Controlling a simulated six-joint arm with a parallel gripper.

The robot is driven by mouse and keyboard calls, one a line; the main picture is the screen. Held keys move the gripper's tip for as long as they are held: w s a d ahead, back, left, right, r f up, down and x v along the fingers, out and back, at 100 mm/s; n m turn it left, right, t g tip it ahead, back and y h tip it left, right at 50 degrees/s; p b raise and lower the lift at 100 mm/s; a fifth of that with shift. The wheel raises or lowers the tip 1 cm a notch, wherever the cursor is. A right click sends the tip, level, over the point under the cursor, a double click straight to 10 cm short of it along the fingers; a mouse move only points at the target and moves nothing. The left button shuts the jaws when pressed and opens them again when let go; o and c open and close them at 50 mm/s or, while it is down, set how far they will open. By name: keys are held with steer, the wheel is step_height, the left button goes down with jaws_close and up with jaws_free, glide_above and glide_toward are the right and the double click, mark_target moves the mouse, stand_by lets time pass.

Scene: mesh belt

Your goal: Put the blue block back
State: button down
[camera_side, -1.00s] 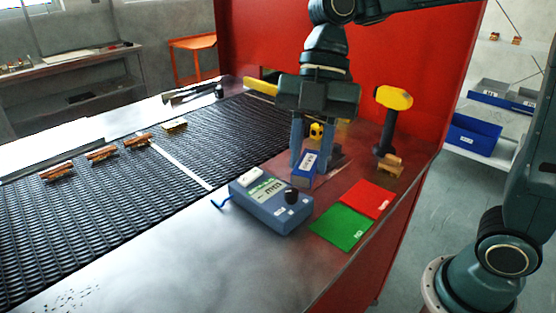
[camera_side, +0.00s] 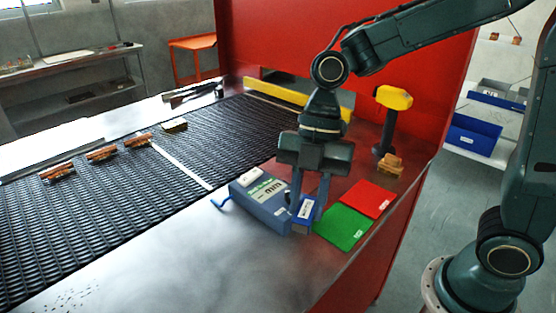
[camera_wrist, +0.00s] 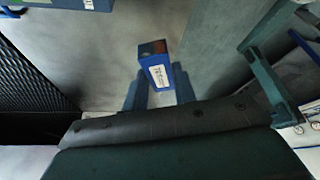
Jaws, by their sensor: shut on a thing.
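The blue block (camera_side: 305,210), with a white label on its face, is held between the fingers of my gripper (camera_side: 309,201). In the side view it is beside the right end of the blue-grey meter box (camera_side: 262,200) and left of the green card (camera_side: 343,227). I cannot tell whether it touches the table. In the wrist view the block (camera_wrist: 157,68) sits between the fingertips of my gripper (camera_wrist: 157,90), its label facing the camera and a brown end showing.
A red card (camera_side: 368,198) lies behind the green one. A yellow-headed hammer (camera_side: 393,98) stands at the back right near small wooden pieces (camera_side: 390,165). The black mesh belt (camera_side: 110,215) with several brown pieces fills the left. The metal front surface (camera_side: 230,270) is clear.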

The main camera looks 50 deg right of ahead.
mark_target(301, 264)
steer(key=shift+f, duration=5.6)
steer(key=shift+f, duration=0.1)
steer(key=c, duration=1.1)
jaws_free()
steer(key=shift+c, duration=0.2)
steer(key=v, duration=1.2)
steer(key=shift+d, duration=0.1)
